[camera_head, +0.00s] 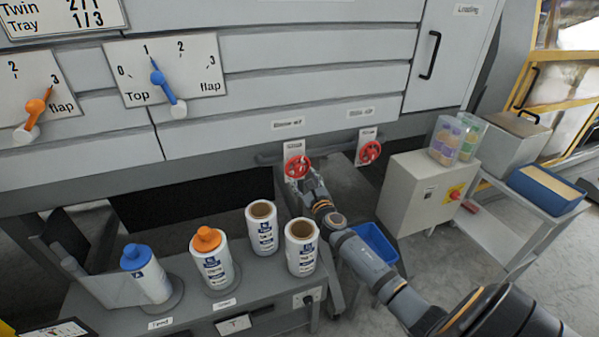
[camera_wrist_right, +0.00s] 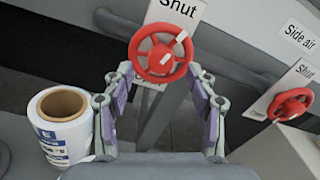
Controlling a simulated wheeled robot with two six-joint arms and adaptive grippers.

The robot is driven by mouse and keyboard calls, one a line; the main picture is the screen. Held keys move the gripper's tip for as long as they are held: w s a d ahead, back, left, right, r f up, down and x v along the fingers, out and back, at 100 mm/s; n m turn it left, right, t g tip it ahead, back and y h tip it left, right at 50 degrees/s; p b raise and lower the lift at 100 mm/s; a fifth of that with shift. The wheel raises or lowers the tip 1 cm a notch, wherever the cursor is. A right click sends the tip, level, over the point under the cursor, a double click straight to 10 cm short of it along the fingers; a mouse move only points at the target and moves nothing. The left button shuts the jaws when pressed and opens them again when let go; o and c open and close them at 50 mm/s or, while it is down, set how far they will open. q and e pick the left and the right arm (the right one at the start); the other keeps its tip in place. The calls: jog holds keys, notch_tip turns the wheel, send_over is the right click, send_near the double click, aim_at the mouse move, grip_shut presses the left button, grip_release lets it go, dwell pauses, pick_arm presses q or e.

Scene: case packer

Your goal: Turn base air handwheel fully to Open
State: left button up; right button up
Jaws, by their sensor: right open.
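The base air handwheel (camera_head: 297,167) is a red wheel on a white plate on the machine's lower front. It also shows in the right wrist view (camera_wrist_right: 160,57), with a white "Shut" label (camera_wrist_right: 178,10) above it and small white marks on the wheel. My right gripper (camera_head: 304,182) is open in front of this wheel. In the wrist view its two fingers stand left and right of the wheel's lower part; I cannot tell whether they touch it. My left gripper is out of view.
A second red handwheel (camera_wrist_right: 291,104), with a "Side air" label (camera_wrist_right: 299,38), is to the right. Several white rolls and bottles, including a roll (camera_head: 302,247), stand on the grey bench (camera_head: 195,318) left of my arm. A grey box (camera_head: 424,190) and blue bin (camera_head: 368,243) are at right.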

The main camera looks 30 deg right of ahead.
aim_at(300, 170)
jog(key=x, duration=0.4)
jog(key=shift+w+d+f, duration=0.1)
jog(key=shift+d+f, duration=0.05)
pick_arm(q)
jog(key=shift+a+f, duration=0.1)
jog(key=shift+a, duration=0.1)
pick_arm(e)
jog(key=shift+c, duration=0.2)
jog(key=c, duration=1.1)
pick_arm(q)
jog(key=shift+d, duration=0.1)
